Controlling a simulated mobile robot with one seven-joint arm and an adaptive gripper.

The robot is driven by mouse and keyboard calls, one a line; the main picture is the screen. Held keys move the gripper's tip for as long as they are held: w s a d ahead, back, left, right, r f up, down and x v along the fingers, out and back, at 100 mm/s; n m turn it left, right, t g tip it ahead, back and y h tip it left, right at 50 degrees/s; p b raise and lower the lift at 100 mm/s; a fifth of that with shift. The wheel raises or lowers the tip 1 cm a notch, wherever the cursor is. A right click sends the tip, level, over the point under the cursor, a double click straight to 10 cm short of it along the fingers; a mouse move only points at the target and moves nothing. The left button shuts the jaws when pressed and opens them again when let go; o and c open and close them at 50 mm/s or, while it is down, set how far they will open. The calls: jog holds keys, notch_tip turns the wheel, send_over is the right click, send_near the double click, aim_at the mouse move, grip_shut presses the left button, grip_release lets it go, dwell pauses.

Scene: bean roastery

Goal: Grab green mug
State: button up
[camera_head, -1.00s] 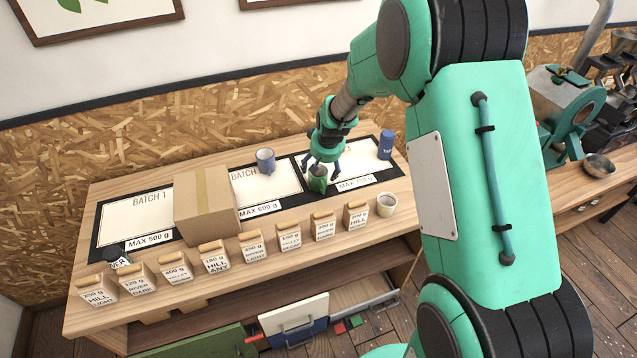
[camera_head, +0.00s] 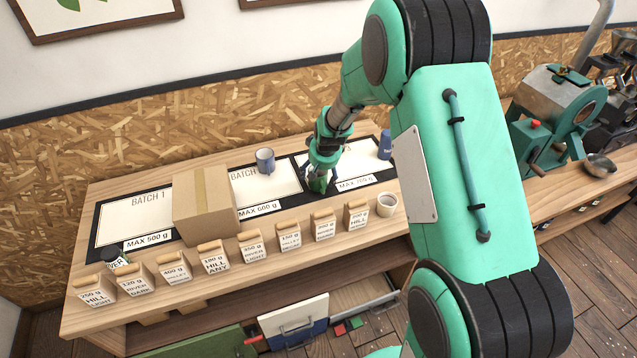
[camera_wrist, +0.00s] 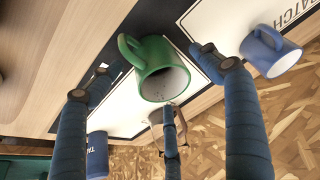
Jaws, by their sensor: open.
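The green mug (camera_head: 318,184) stands on the wooden table near the dark border between two batch mats.
A blue-grey mug (camera_head: 265,160) stands on the middle mat to the left. A cardboard box (camera_head: 205,208) is further left. A blue tin (camera_head: 385,145) and a white cup (camera_head: 387,205) are to the right. Several labelled bags (camera_head: 290,236) line the front edge.

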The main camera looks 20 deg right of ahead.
jog(key=shift+x, duration=0.95)
jog(key=c, duration=1.4)
jog(key=shift+c, duration=0.2)
jog(key=shift+r, duration=0.25)
notch_tip(320, 180, up, 9)
jog(key=p, duration=0.1)
jog(key=shift+r+p, duration=0.25)
jog(key=shift+p, duration=0.05)
jog(key=shift+r, duration=0.1)
dwell(0.4)
